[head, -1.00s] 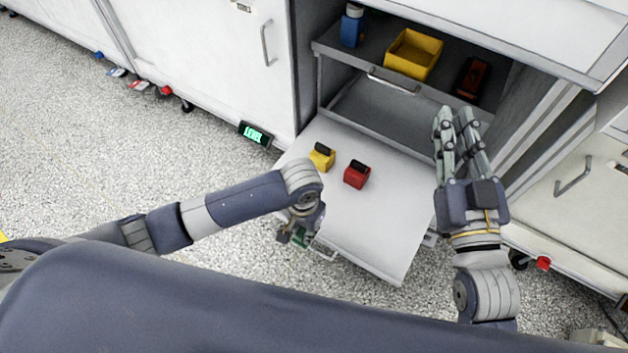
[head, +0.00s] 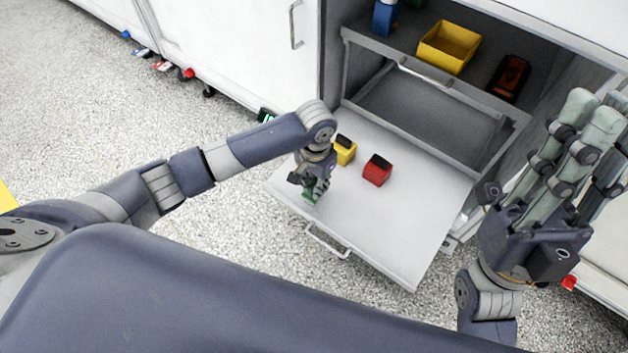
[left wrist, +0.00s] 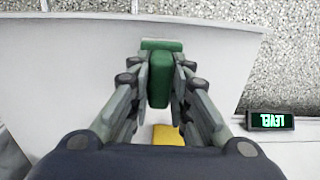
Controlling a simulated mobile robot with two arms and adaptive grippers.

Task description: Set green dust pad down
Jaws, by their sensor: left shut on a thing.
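The green dust pad (head: 314,191) is held in my left gripper (head: 307,187), over the left front part of the white pull-out board. In the left wrist view the pad (left wrist: 159,78) is upright between the closed fingers, with a wider green part at its far end. I cannot tell whether it touches the board. A yellow block with a dark top (head: 344,151) and a red one (head: 377,170) stand on the board. My right gripper (head: 597,115) is at the right, with no object seen in it; its finger gap is unclear.
The white board (head: 400,235) is clear at its front and right, with a handle (head: 327,241) at its front edge. Behind it, a grey shelf holds a yellow bin (head: 447,47), a blue bottle (head: 384,18) and a dark red-orange item (head: 510,78).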

